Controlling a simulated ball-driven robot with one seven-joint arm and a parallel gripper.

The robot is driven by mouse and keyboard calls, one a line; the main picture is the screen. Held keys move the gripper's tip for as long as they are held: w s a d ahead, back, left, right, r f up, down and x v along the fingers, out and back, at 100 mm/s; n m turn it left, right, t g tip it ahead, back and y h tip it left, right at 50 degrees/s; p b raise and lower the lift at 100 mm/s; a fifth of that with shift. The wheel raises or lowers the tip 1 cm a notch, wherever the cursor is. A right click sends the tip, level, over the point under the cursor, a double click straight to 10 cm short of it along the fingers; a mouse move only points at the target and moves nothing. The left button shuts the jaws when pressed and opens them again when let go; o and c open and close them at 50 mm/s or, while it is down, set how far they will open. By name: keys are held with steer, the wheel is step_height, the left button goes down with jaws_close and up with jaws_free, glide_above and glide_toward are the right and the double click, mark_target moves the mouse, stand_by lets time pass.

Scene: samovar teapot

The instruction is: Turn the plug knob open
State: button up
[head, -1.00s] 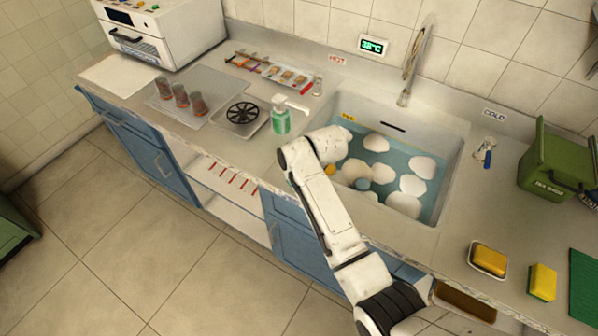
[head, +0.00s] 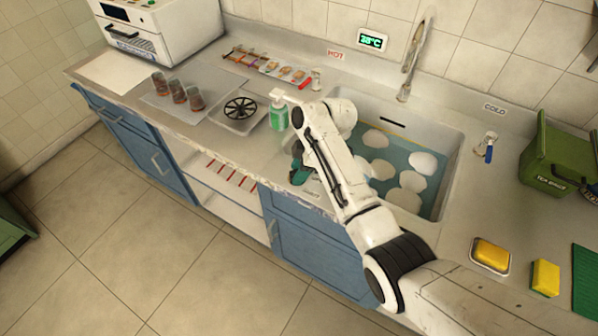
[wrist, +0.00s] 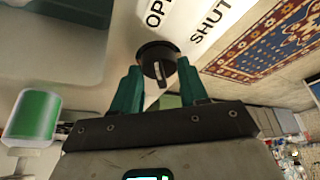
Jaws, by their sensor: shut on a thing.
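The plug knob (wrist: 155,52) is a dark round knob in the wrist view, between my two teal fingers. A white label (wrist: 196,24) beside it reads "OP..." and "SHUT"; the first word is cut off by the picture edge. My gripper (wrist: 159,76) is shut on the knob from both sides. In the head view my gripper (head: 299,172) is at the counter's front edge, just left of the sink (head: 452,160). The knob is hidden there behind my arm.
A green soap bottle (head: 278,114) stands close behind my gripper; it also shows in the wrist view (wrist: 35,115). The sink holds water and foam, partly covered by my arm. Glasses (head: 178,92) and a drain tray (head: 232,126) stand farther left.

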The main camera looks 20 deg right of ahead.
steer(key=shift+w+n+g+b, duration=0.1)
steer(key=shift+n+g+b, duration=0.3)
steer(key=shift+n, duration=0.6)
steer(key=o, duration=1)
steer(key=b+v, duration=0.1)
steer(key=v, duration=0.9)
steer(key=shift+d+r, duration=0.2)
steer(key=shift+r, duration=0.15)
